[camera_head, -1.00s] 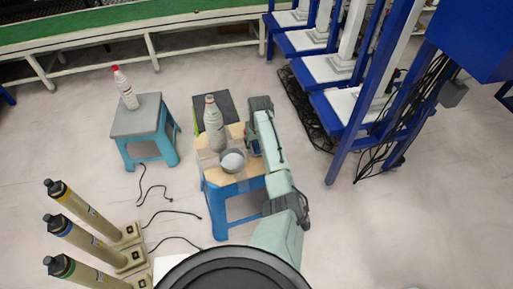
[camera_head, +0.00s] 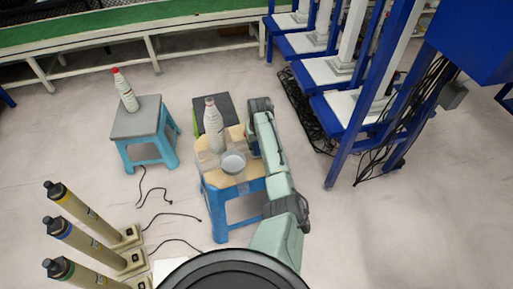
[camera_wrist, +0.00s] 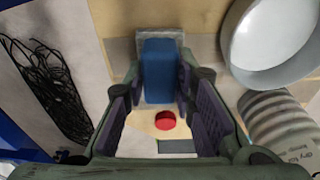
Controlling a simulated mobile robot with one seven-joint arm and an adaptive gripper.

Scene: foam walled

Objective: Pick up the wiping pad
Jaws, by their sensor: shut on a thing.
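The wiping pad (camera_wrist: 160,68), a blue block with a grey base, shows at the top middle of the wrist view. My gripper (camera_wrist: 161,84) is shut on its blue part, one finger on each side. The grey base is against or close above the wooden tabletop; I cannot tell if it touches. In the head view my gripper (camera_head: 253,152) is at the right edge of the wood-topped blue stool (camera_head: 245,186), and my arm mostly hides the pad.
A white bowl (camera_wrist: 275,40) and a bottle (camera_wrist: 285,128) are close on the right in the wrist view. A small red disc (camera_wrist: 165,120) shows between the fingers. Blue racks (camera_head: 345,130) and black cables (camera_head: 305,115) stand right of the stool.

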